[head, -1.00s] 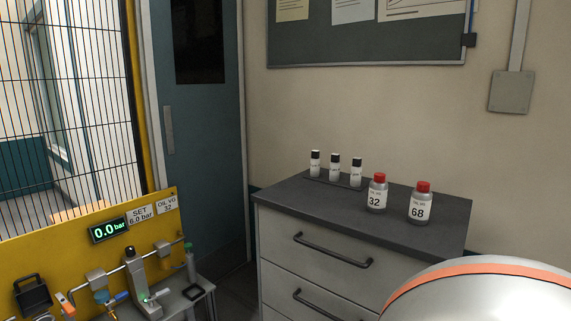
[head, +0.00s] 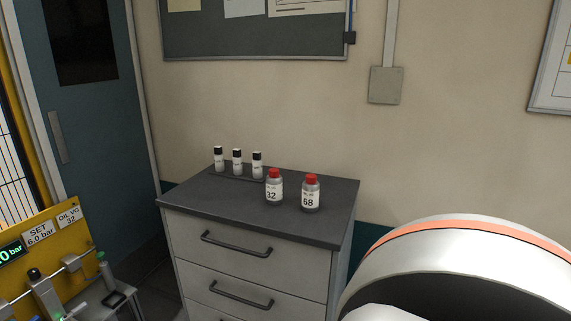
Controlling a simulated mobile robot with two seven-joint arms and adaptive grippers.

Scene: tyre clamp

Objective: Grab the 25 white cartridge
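Three small white cartridges with black caps stand upright in a row on a dark strip at the back left of the cabinet top: a left one (head: 219,159), a middle one (head: 237,162) and a right one (head: 257,165). Their labels are too small to read, so I cannot tell which is the 25. Neither of my grippers is in view. A large white arm link of mine with an orange band fills the lower right corner.
A grey drawer cabinet (head: 250,245) has a dark top. Two red-capped bottles, marked 32 (head: 274,189) and 68 (head: 311,195), stand right of the cartridges. A yellow panel (head: 60,255) with gauge and fittings is at lower left. The cabinet top's front left is clear.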

